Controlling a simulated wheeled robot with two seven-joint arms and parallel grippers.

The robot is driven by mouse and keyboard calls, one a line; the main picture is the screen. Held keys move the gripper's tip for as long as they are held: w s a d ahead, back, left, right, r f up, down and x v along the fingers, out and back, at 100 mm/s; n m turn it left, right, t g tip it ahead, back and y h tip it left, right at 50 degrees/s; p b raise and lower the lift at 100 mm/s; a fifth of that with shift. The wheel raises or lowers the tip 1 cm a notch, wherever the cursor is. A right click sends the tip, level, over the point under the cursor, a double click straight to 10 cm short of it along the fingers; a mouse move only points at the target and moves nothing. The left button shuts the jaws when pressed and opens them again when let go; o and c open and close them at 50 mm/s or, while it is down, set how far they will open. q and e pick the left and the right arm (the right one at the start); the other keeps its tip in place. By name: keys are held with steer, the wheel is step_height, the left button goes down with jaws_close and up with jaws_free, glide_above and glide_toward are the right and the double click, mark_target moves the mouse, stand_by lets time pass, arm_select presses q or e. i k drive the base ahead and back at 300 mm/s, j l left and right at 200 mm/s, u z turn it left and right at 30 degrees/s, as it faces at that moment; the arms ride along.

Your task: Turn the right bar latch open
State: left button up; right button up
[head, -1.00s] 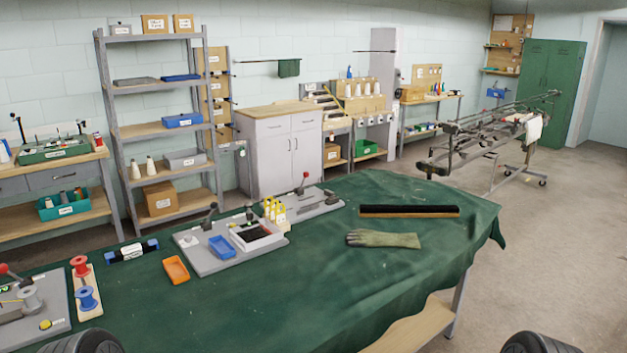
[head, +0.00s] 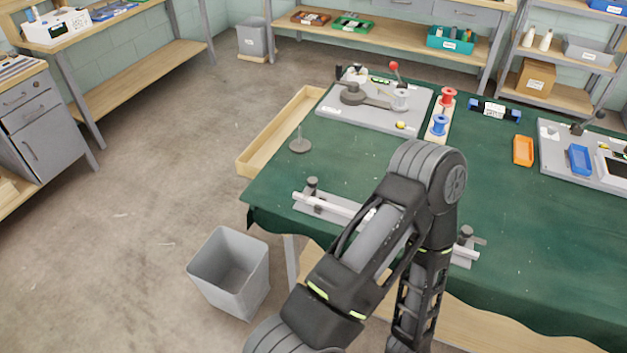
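A pale bar (head: 325,204) lies along the near edge of the green-covered table, on a grey mount. A dark left latch (head: 313,187) stands at its left end. The right bar latch (head: 467,238) is at its right end, just right of my arm, with a short lever that seems to point right. It is too small to tell whether it is open or shut. One of my arms crosses in front and hides the middle of the bar. Its forearm runs down out of the picture, so neither gripper shows.
A grey bin (head: 230,272) stands on the floor left of the table. A grey board (head: 375,113) with levers, red and blue spools (head: 440,123) and an orange tray (head: 523,151) lie farther back. Table cloth between bar and board is mostly clear.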

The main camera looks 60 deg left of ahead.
mark_target(312, 182)
steer(key=u, duration=2.05)
steer(key=j+z, duration=0.3)
steer(key=i+j+z, duration=0.1)
steer(key=j+z, duration=0.25)
